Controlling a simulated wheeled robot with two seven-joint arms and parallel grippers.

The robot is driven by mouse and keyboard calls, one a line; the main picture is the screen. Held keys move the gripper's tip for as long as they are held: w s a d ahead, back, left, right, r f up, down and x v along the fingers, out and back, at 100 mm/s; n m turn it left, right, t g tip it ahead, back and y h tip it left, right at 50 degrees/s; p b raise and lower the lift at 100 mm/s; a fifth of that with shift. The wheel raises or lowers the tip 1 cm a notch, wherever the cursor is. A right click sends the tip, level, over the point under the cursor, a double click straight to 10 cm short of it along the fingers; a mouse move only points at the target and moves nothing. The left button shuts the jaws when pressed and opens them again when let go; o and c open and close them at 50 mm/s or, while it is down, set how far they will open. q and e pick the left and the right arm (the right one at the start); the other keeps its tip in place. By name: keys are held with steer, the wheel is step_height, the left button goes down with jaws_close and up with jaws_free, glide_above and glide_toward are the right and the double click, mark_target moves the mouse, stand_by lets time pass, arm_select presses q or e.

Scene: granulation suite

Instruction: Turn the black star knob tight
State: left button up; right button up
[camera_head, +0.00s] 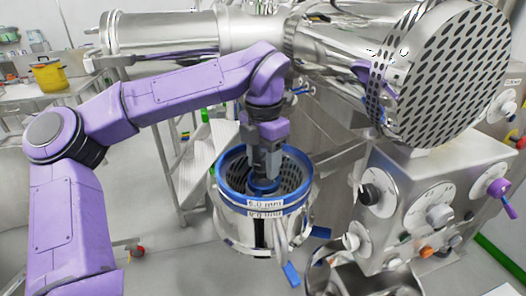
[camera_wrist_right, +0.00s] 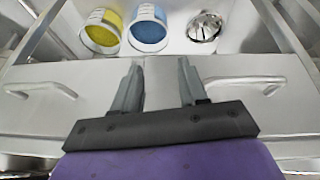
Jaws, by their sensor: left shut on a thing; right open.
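My left gripper (camera_head: 263,172) reaches down from above into a round steel bowl with a blue rim (camera_head: 222,178) and a perforated inside. It is shut at the bowl's centre, on what looks like the black star knob. The fingers hide most of the knob, so its star shape cannot be made out. A blue ring-like part (camera_head: 263,187) shows just beneath the fingertips. My right gripper (camera_wrist_right: 157,82) shows in the right wrist view, open and empty, in front of a grey bench with drawer handles.
A control panel (camera_head: 415,215) with dials and knobs stands to the right of the bowl. A large perforated disc (camera_head: 455,75) is above it. A yellow pot (camera_head: 49,76) is on the left bench. Yellow (camera_wrist_right: 103,32) and blue (camera_wrist_right: 150,28) tubs stand beyond the right gripper.

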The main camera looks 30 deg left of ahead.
arm_select(q)
steer(key=m+p, duration=0.4)
steer(key=shift+r+m, duration=0.15)
steer(key=shift+m, duration=0.15)
steer(key=m+p, duration=0.1)
steer(key=m, duration=0.1)
steer(key=shift+m+p, duration=0.3)
steer(key=m, duration=0.2)
steer(key=shift+f+m, duration=0.2)
steer(key=shift+m, duration=0.2)
steer(key=m, duration=0.5)
steer(key=shift+m, duration=0.4)
steer(key=o, duration=1)
steer(key=shift+o, duration=0.2)
